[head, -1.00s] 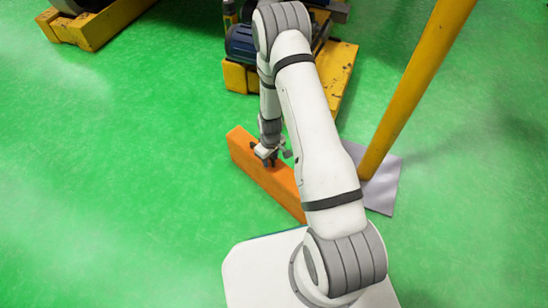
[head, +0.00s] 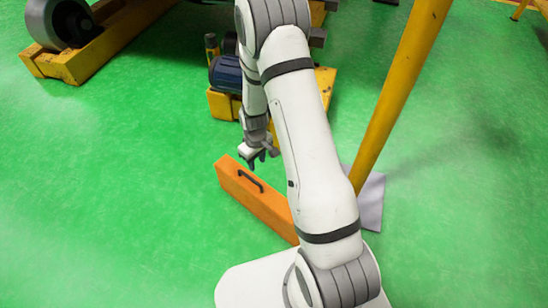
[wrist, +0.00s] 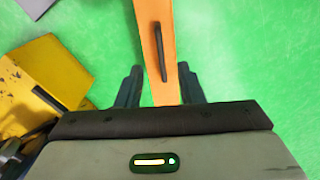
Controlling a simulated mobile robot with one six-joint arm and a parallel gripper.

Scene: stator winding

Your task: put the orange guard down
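The orange guard (head: 249,201) is a long orange box with a black handle (head: 251,181) on its narrow top. It stands on the green floor beside my white base. My gripper (head: 258,163) is just above and behind the handle in the head view, apart from it. In the wrist view, the orange guard (wrist: 157,50) runs upward from between the two spread fingers of my gripper (wrist: 158,85), with the handle (wrist: 160,50) beyond the fingertips. The fingers hold nothing. My arm hides the guard's near right end in the head view.
A yellow post (head: 400,95) rises from a grey floor plate (head: 369,200) at right. A yellow machine base with a blue motor (head: 226,75) stands behind my gripper. A yellow frame with a roller (head: 70,65) is at upper left. The left floor is clear.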

